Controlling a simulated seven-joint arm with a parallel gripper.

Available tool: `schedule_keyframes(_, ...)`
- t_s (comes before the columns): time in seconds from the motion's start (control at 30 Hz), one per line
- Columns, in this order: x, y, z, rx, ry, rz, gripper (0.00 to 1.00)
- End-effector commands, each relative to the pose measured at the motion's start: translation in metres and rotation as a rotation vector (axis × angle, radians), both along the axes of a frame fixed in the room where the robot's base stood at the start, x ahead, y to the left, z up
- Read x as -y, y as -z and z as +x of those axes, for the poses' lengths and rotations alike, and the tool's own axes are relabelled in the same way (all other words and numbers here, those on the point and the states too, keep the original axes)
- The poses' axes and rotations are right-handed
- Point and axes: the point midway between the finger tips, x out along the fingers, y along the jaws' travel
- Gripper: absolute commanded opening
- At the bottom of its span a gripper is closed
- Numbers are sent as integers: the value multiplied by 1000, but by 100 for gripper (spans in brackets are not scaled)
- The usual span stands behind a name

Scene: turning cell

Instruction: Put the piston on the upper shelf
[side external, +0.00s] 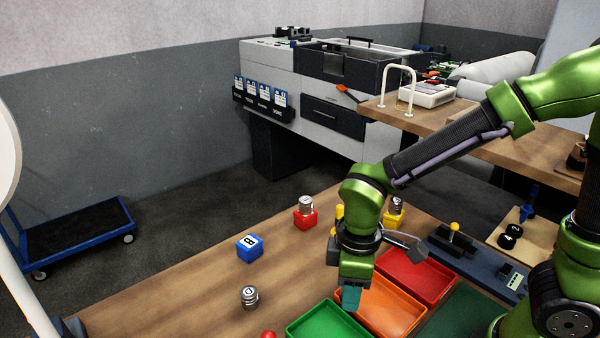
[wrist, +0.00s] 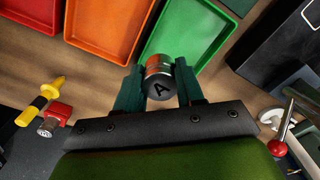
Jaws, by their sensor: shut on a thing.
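My gripper (side external: 350,298) points down above the trays at the front of the bench. In the wrist view my gripper (wrist: 158,70) has its teal fingers shut on a short silver cylinder with a dark end marked A (wrist: 159,86), which looks like a piston. In the side view the fingers hide it. Similar silver cylinders stand on the bench (side external: 249,297), on a red block (side external: 305,203) and on a yellow block (side external: 394,206). A raised wooden shelf (side external: 480,143) is at the back right; I cannot tell whether it is the upper shelf.
Green (side external: 325,322), orange (side external: 395,308) and red (side external: 418,275) trays lie around and beside my gripper. A blue block marked B (side external: 249,248) is to the left. A lever unit (side external: 455,240) stands at right. The bench's left part is largely clear.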

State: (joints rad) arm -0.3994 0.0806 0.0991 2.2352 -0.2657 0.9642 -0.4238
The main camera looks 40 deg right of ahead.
Motion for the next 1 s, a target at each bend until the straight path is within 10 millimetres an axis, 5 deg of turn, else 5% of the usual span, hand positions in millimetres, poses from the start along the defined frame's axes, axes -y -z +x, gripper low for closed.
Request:
schedule_keyframes(0.2, -24, 39, -59, -2, -321, 0, 5)
schedule_keyframes(0.33, -28, 51, -68, -1, -413, 0, 5)
schedule_keyframes(1.0, -123, 64, 45, 0, -426, 2, 5)
